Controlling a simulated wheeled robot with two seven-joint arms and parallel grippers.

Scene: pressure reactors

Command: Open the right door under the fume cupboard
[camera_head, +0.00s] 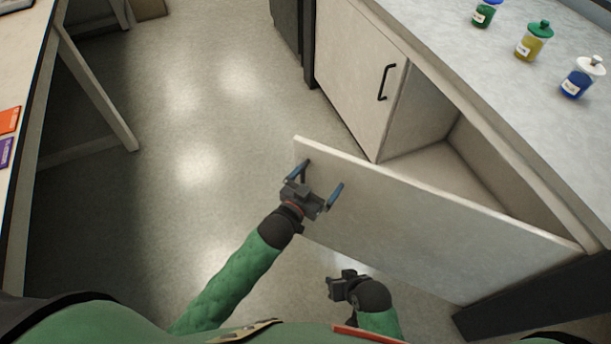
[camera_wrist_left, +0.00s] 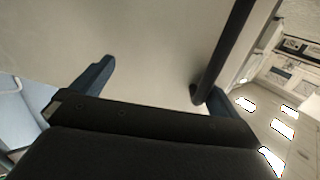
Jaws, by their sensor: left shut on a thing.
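The right door (camera_head: 425,215) under the fume cupboard stands wide open, swung out over the floor. It also shows as a pale panel in the left wrist view (camera_wrist_left: 140,40). My left gripper (camera_head: 322,174) is at the door's free edge, its blue fingers facing the door. The dark bar handle (camera_wrist_left: 225,50) runs beside the finger on the right in the left wrist view; the grip on it is only partly visible. My right gripper (camera_head: 335,285) is low, near my body and apart from the door; its fingers are too small to read.
The left door (camera_head: 360,75) is shut, with a black handle (camera_head: 386,82). The open compartment (camera_head: 450,165) looks empty. Several bottles stand on the worktop (camera_head: 470,60). A table (camera_head: 30,60) is at the left. The floor (camera_head: 190,110) between is clear.

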